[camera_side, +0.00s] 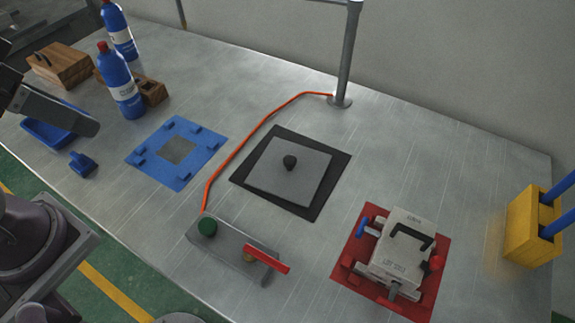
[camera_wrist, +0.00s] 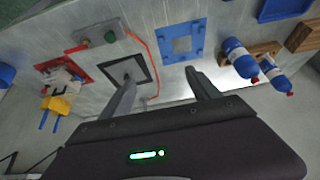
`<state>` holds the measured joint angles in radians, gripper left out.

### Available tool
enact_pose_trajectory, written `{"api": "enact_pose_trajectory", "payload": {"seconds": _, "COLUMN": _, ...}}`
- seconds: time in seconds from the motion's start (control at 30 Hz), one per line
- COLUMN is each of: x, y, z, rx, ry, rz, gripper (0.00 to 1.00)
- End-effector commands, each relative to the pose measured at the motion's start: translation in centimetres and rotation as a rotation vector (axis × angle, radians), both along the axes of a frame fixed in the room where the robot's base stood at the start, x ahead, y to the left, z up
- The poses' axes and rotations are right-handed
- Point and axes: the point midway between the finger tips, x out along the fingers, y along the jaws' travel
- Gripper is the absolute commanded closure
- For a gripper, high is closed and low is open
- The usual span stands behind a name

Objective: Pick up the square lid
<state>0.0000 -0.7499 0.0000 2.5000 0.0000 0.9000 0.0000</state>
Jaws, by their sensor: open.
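The square lid (camera_side: 307,178) is a flat grey plate with a small black knob at its middle. It lies on a black square mat (camera_side: 243,178) near the middle of the table. In the wrist view the lid (camera_wrist: 119,69) is small and far off, partly covered by the left finger. My gripper (camera_wrist: 160,77) is open, with nothing between its two fingers. It is well away from the lid, above the table.
An orange cable (camera_side: 258,127) runs left of the mat to a plate with a green button (camera_side: 207,227) and red lever. A metal post (camera_side: 348,60) stands behind. A grey mould on a red mat (camera_side: 347,262), a blue fixture (camera_side: 150,145) and blue bottles (camera_side: 122,85) stand around.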

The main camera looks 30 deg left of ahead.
Motion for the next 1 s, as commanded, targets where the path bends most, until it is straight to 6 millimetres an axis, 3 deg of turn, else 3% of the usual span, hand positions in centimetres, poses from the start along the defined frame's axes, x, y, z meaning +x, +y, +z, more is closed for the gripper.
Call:
{"api": "enact_pose_trajectory", "payload": {"seconds": 0.03, "x": 0.0, "y": 0.0, "z": 0.0, "rx": 0.000, "ry": 0.000, "rz": 0.000, "gripper": 0.33}}
{"api": "enact_pose_trajectory", "payload": {"seconds": 0.13, "x": 0.0, "y": 0.0, "z": 0.0, "rx": 0.000, "ry": 0.000, "rz": 0.000, "gripper": 0.49}}
{"api": "enact_pose_trajectory", "payload": {"seconds": 0.4, "x": 0.1, "y": 0.0, "z": 0.0, "rx": 0.002, "ry": -0.001, "rz": 0.000, "gripper": 0.49}}
{"api": "enact_pose_trajectory", "payload": {"seconds": 0.47, "x": 1.2, "y": 0.4, "z": 0.0, "rx": 0.023, "ry": -0.006, "rz": -0.006, "gripper": 0.49}}
{"api": "enact_pose_trajectory", "payload": {"seconds": 0.57, "x": 6.2, "y": 2.0, "z": -0.5, "rx": 0.119, "ry": -0.039, "rz": -0.048, "gripper": 0.49}}
{"api": "enact_pose_trajectory", "payload": {"seconds": 0.63, "x": 11.5, "y": 3.0, "z": -1.6, "rx": 0.209, "ry": -0.080, "rz": -0.129, "gripper": 0.49}}
{"api": "enact_pose_trajectory", "payload": {"seconds": 0.7, "x": 16.7, "y": 3.3, "z": -3.6, "rx": 0.277, "ry": -0.129, "rz": -0.244, "gripper": 0.49}}
{"api": "enact_pose_trajectory", "payload": {"seconds": 0.77, "x": 20.5, "y": 2.7, "z": -5.9, "rx": 0.305, "ry": -0.174, "rz": -0.356, "gripper": 0.49}}
{"api": "enact_pose_trajectory", "payload": {"seconds": 0.8, "x": 22.7, "y": 2.0, "z": -7.8, "rx": 0.307, "ry": -0.205, "rz": -0.437, "gripper": 0.49}}
{"api": "enact_pose_trajectory", "payload": {"seconds": 0.9, "x": 26.5, "y": -1.0, "z": -13.2, "rx": 0.250, "ry": -0.293, "rz": -0.637, "gripper": 0.49}}
{"api": "enact_pose_trajectory", "payload": {"seconds": 1.0, "x": 27.3, "y": -5.2, "z": -18.6, "rx": 0.108, "ry": -0.396, "rz": -0.808, "gripper": 0.49}}
